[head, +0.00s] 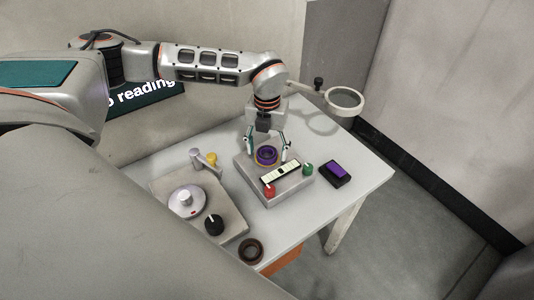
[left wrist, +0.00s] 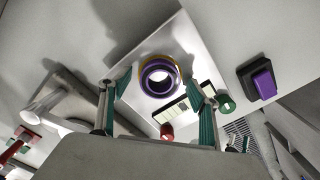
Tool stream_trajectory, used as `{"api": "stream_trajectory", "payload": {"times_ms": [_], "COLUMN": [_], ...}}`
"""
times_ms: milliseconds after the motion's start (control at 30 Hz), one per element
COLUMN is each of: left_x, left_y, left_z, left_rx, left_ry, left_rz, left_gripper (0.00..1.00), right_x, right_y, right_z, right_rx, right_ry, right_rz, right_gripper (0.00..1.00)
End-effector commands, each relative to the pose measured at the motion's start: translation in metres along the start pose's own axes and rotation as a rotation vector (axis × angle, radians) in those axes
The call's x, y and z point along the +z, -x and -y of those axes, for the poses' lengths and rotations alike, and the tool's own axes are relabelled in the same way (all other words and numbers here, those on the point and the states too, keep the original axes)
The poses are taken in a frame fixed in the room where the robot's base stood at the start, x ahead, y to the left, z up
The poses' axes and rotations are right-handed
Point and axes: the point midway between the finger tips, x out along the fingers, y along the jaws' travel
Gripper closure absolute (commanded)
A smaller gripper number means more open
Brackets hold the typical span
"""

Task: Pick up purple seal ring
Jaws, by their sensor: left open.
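The purple seal ring (head: 266,159) sits at the rear part of a grey block-like fixture (head: 247,177) on the table. A yellow rim shows around its base, and it also appears in the left wrist view (left wrist: 159,92). My left gripper (head: 268,150) points down over the ring, open, with one finger on each side. In the left wrist view the two fingers (left wrist: 158,86) stand apart from the ring, with nothing between them but the ring below. I cannot tell whether the fingertips are level with it.
The fixture also carries a pale segmented strip (head: 281,173), a red knob (head: 269,191) and a green knob (head: 308,168). A purple-topped dark block (head: 336,174) lies right. A machine with a round disc (head: 187,201) stands left, a brown ring (head: 251,250) in front, a magnifier (head: 344,100) behind.

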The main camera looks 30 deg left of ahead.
Motion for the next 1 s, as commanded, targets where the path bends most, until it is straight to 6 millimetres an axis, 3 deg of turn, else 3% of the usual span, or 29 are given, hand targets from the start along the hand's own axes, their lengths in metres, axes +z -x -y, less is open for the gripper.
{"api": "stream_trajectory", "payload": {"times_ms": [200, 367, 767, 1000], "left_x": [0.000, 0.000, 0.000, 0.001], "left_y": [-0.001, 0.000, 0.003, 0.028], "left_z": [0.000, 0.000, 0.000, 0.001], "left_rx": [0.000, 0.000, 0.000, -0.002], "left_ry": [0.000, 0.000, 0.000, 0.000], "left_rz": [0.000, 0.000, 0.001, 0.004], "left_gripper": [0.41, 0.80, 0.84, 0.84], "right_x": [-0.003, -0.003, -0.001, 0.001], "right_y": [0.000, -0.001, -0.001, -0.002], "right_z": [0.000, 0.000, 0.000, 0.001], "right_rx": [0.001, 0.001, 0.001, 0.000], "right_ry": [-0.001, -0.002, -0.003, -0.003], "right_rz": [-0.005, -0.005, -0.003, 0.000], "right_gripper": [0.60, 0.60, 0.60, 0.60]}}
